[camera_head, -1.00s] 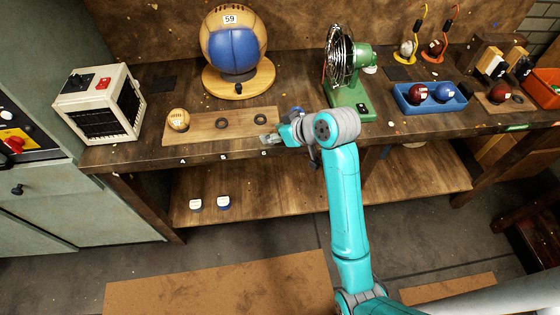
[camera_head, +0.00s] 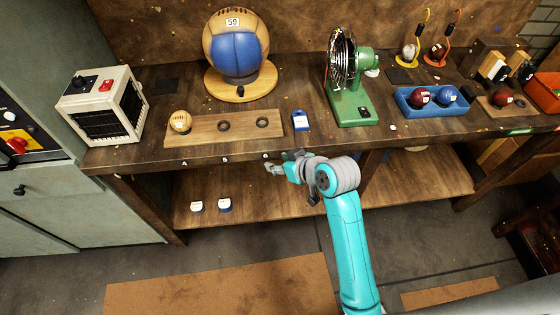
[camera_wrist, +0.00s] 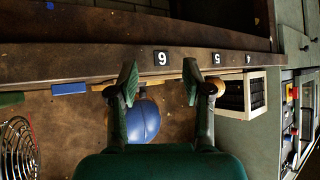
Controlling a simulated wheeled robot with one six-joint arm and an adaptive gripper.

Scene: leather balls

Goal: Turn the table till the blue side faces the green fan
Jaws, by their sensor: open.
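A large tan ball with a blue panel (camera_head: 235,53) and a 59 label sits on a round wooden turntable (camera_head: 212,84) at the back of the bench. The blue panel faces the front, and a small dark knob (camera_head: 240,91) shows on the turntable's front rim. The green fan (camera_head: 352,100) stands to the right, with its wire cage turned left toward the ball. My gripper (camera_head: 275,168) is open and empty by the bench's front edge, well short of the turntable.
A wooden board (camera_head: 205,132) with a small ball (camera_head: 180,121) and ring seats lies before the turntable. A beige heater (camera_head: 101,105) is at left; a blue tray (camera_head: 430,101) holds balls at right.

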